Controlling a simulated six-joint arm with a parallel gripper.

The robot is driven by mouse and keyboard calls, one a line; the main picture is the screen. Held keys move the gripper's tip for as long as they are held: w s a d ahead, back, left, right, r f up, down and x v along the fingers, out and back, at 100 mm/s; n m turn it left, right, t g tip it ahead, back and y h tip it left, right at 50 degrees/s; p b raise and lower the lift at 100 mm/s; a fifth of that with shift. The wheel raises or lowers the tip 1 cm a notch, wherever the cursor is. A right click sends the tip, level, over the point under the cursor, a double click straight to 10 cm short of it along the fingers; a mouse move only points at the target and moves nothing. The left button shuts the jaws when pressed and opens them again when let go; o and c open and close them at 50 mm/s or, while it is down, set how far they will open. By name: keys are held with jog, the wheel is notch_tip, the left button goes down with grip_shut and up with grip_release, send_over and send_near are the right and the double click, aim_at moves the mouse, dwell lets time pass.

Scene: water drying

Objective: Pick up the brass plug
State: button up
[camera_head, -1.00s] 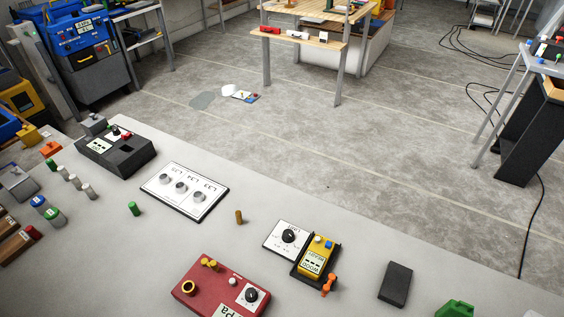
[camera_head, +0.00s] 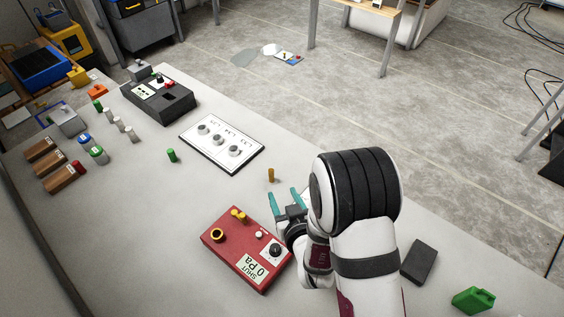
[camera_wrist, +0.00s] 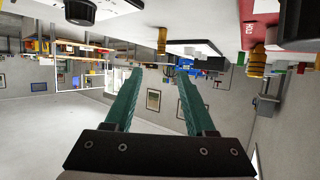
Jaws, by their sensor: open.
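The brass plug (camera_head: 271,175) is a small upright brass-brown cylinder on the grey table, between the white three-knob panel and the red box. My gripper (camera_head: 285,198) is open and empty, just short of the plug, with its teal fingers pointing towards the far side. The plug also shows in the upside-down wrist view (camera_wrist: 162,40), hanging from the tabletop at the top, roughly centred between the fingertips (camera_wrist: 160,72) and beyond them. Nothing is between the fingers.
The red box (camera_head: 247,250) with brass fittings stands close beside my gripper. The three-knob panel (camera_head: 222,143) lies behind the plug. A green plug (camera_head: 171,155) stands farther left. A black block (camera_head: 419,262) and a green piece (camera_head: 473,299) lie to the right.

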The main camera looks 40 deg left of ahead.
aim_at(272, 174)
jog(key=x, duration=1.3)
jog(key=shift+a+f, duration=0.2)
jog(key=shift+f, duration=0.1)
grip_shut()
